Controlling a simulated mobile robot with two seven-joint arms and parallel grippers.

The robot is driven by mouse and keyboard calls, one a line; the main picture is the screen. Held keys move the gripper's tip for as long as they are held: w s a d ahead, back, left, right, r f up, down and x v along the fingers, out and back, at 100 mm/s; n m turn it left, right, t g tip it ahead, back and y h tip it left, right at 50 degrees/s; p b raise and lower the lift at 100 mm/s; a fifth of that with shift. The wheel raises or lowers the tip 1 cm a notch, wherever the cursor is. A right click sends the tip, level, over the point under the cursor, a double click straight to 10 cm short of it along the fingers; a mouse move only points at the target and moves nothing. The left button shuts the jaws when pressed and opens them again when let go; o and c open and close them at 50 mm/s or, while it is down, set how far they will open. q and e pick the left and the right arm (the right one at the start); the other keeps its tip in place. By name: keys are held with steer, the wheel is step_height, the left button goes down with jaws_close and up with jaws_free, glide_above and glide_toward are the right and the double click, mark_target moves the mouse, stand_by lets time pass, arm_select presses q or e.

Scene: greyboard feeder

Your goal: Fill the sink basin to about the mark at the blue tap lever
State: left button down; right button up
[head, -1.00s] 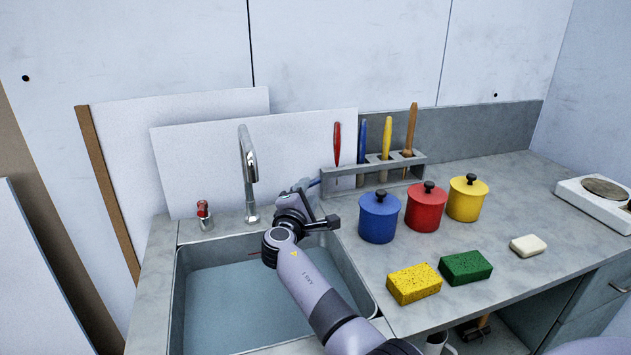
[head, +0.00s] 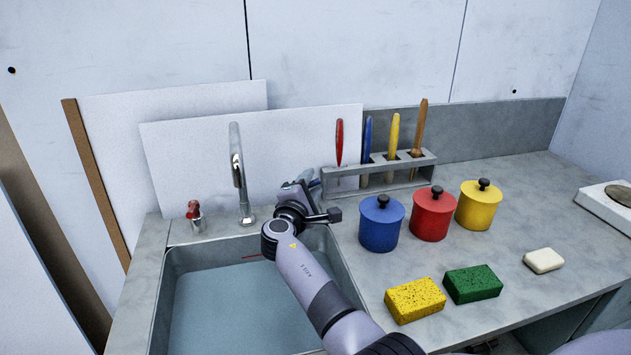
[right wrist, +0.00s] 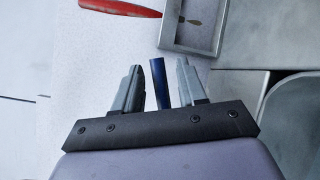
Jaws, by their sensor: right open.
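The sink basin (head: 158,290) holds blue-grey water (head: 235,305). A short red mark (head: 250,257) shows on its back wall, just above the water's far edge. The chrome spout (head: 237,165) stands behind the basin; no stream shows under it. A red-topped tap lever (head: 195,212) is at its left. The blue tap lever (head: 314,183) is at its right, mostly behind my right gripper (head: 306,180). In the right wrist view, the blue lever (right wrist: 160,88) lies between the open fingers of that gripper (right wrist: 158,72), with gaps on both sides. My left gripper is out of view.
A grey tool rack (head: 345,182) with several coloured handles stands just behind and right of my right gripper. Blue (head: 381,226), red (head: 432,217) and yellow (head: 477,208) pots, two sponges (head: 414,300) and white soap (head: 543,260) occupy the counter. White boards lean behind.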

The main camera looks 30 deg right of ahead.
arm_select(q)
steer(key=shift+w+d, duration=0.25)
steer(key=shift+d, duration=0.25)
arm_select(e)
steer(key=shift+w+d, duration=0.25)
steer(key=shift+d, duration=0.05)
jaws_close()
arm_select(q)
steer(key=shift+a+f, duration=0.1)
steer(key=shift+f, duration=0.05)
